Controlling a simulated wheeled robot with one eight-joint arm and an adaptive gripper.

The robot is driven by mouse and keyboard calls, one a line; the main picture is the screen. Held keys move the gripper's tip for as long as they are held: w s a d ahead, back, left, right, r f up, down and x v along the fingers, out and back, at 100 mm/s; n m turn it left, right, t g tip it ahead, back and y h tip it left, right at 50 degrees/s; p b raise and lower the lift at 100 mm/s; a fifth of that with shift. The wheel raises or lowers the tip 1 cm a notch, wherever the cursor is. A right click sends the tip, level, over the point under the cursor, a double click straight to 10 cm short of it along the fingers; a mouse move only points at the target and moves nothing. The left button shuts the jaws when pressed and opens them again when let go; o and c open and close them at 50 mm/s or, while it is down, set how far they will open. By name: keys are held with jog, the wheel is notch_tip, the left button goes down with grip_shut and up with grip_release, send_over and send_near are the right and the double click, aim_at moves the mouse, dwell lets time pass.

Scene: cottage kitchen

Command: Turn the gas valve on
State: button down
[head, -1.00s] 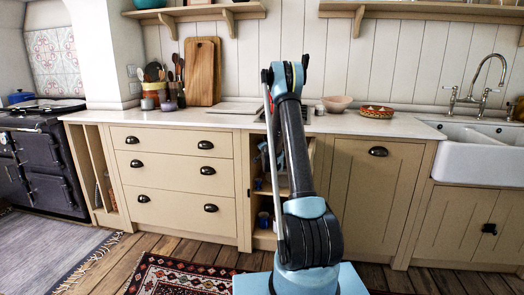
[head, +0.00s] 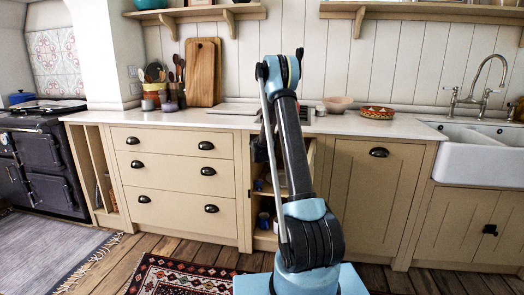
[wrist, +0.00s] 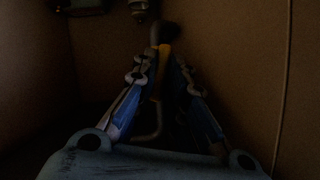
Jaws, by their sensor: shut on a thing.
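The wrist view is dark and shows the inside of a cupboard. A narrow yellow lever (wrist: 163,60), which looks like the gas valve's handle, stands between my fingers, with a dark rounded part at its upper end. My gripper (wrist: 160,68) has its blue-and-grey fingers drawn in around the lever and is shut on it. A bent metal pipe (wrist: 152,128) shows below, between the fingers. The valve body is too dark to make out, so I cannot tell the valve's setting. In the head view my arm hides the gripper and the valve.
The open cupboard (head: 264,205) is narrow, with drawers (head: 172,175) to its left and a closed door (head: 374,195) to its right. The worktop (head: 385,125) runs above. In the wrist view, a metal fitting (wrist: 139,10) hangs at the top and cupboard walls stand close on both sides.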

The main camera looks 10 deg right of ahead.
jog(key=shift+n+h, duration=0.5)
dwell(0.3)
jog(key=c, duration=1.6)
grip_release()
jog(key=shift+w+f, duration=0.1)
jog(key=v, duration=1.2)
